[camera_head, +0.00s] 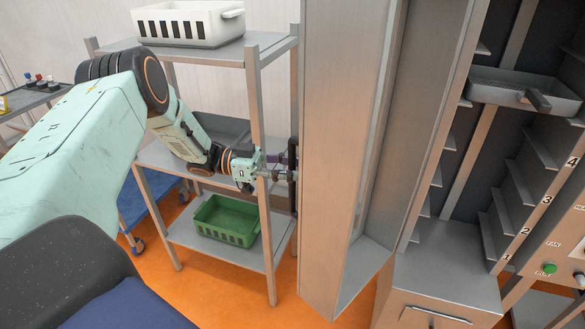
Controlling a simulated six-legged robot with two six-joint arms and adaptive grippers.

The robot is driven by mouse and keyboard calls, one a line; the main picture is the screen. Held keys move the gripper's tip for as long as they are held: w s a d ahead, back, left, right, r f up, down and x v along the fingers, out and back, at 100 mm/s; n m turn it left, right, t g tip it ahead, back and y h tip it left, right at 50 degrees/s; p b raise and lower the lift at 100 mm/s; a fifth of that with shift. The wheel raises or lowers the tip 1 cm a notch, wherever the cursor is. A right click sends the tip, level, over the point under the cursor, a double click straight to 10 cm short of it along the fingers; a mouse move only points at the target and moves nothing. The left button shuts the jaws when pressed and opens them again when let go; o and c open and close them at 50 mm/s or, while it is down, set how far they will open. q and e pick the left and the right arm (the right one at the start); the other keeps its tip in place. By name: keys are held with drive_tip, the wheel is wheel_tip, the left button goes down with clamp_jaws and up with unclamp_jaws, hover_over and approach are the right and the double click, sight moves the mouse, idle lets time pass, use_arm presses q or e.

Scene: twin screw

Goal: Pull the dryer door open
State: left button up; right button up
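The dryer door (335,130) is a tall metal panel in the middle of the head view. It stands swung out from the dryer cabinet, and the shelved interior (480,160) shows to its right. A dark upright door handle (293,145) is on the door's left side. My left gripper (284,171) comes in from the left and is at the handle, with its fingers apparently shut on it. The fingertips are small and partly hidden against the handle. My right gripper is not in view.
A metal rack (205,52) stands left of the door, close behind my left arm. It holds a white basket (188,22) on top and a green basket (226,218) low down. A metal tray (500,88) sits in the dryer. Orange floor (215,290) shows below the rack.

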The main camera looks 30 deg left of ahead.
use_arm(q)
drive_tip(key=v, duration=1.2)
drive_tip(key=shift+w, duration=0.1)
drive_tip(key=shift+s+r, duration=0.1)
drive_tip(key=shift+s, duration=0.1)
